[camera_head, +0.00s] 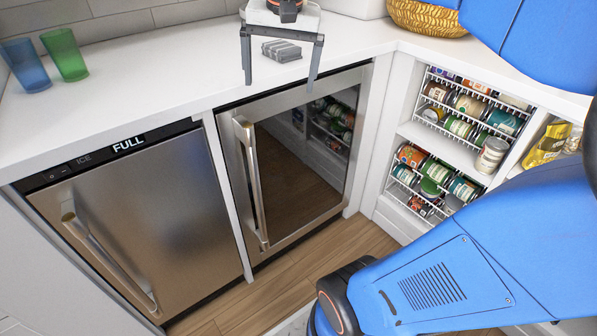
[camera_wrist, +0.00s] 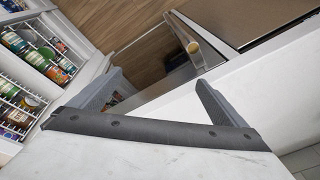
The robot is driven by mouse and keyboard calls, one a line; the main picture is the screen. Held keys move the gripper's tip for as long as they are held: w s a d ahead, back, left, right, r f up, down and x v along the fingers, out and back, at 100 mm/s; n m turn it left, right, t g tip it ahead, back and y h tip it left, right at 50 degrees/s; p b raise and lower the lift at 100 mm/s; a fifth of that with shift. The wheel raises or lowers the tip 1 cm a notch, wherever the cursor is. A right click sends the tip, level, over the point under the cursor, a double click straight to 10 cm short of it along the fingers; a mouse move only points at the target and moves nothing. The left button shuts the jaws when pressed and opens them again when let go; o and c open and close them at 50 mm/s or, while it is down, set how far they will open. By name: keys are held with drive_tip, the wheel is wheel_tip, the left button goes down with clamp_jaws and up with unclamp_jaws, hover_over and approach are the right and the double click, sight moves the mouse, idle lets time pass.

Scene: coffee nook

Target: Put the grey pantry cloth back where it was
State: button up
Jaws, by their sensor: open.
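The grey pantry cloth (camera_head: 282,50) is a small folded bundle lying on the white counter (camera_head: 180,68), toward its back. My gripper (camera_head: 279,87) is open, its two grey fingers pointing down over the counter. In the head view the cloth shows in the gap between the fingers, below the crossbar. I cannot tell whether it lies between them or behind them. In the wrist view my gripper (camera_wrist: 158,77) shows spread fingers with nothing held between them. The cloth is not visible there; my gripper's white body covers the lower part of that view.
A blue cup (camera_head: 25,66) and a green cup (camera_head: 65,55) stand at the counter's left. Below are an ice machine (camera_head: 165,215) and a glass-door fridge (camera_head: 305,160). Can racks (camera_head: 465,115) fill the right shelves. A woven basket (camera_head: 428,16) sits at the back right.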

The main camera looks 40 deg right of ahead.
drive_tip(key=s+a+f+n+t, duration=0.1)
drive_tip(key=s+a+f+n, duration=0.1)
drive_tip(key=s+f+n, duration=0.2)
drive_tip(key=s+a+f+n+t, duration=0.1)
drive_tip(key=s+a+f+n, duration=0.2)
drive_tip(key=s+f, duration=0.7)
wheel_tip(320, 180, down, 5)
drive_tip(key=shift+r+n, duration=0.15)
drive_tip(key=shift+n, duration=0.25)
